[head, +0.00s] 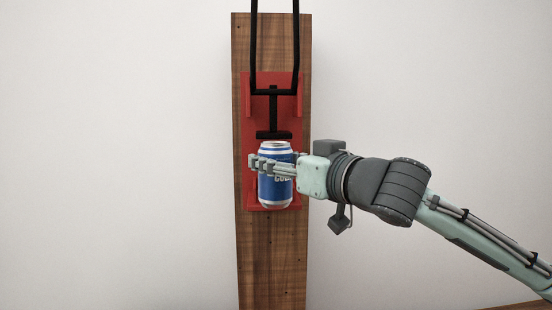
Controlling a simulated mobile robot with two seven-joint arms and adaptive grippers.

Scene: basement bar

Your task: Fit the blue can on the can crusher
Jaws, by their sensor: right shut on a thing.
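The blue can (276,190) with silver ends is upright in the middle of the head view. My right gripper (264,165) reaches in from the right and is shut on the can around its upper half. The can crusher (273,83) is a red plate with black bars and a black press head, fixed to a wooden post. The can is in front of the lower red part, below the press head. I cannot tell whether the can's base touches the crusher's bottom ledge (292,206). My left gripper does not show.
The wooden post (258,265) stands upright against a plain pale wall (120,150). The crusher's black lever arms (297,40) rise above the red plate. The space to the left of the post is clear.

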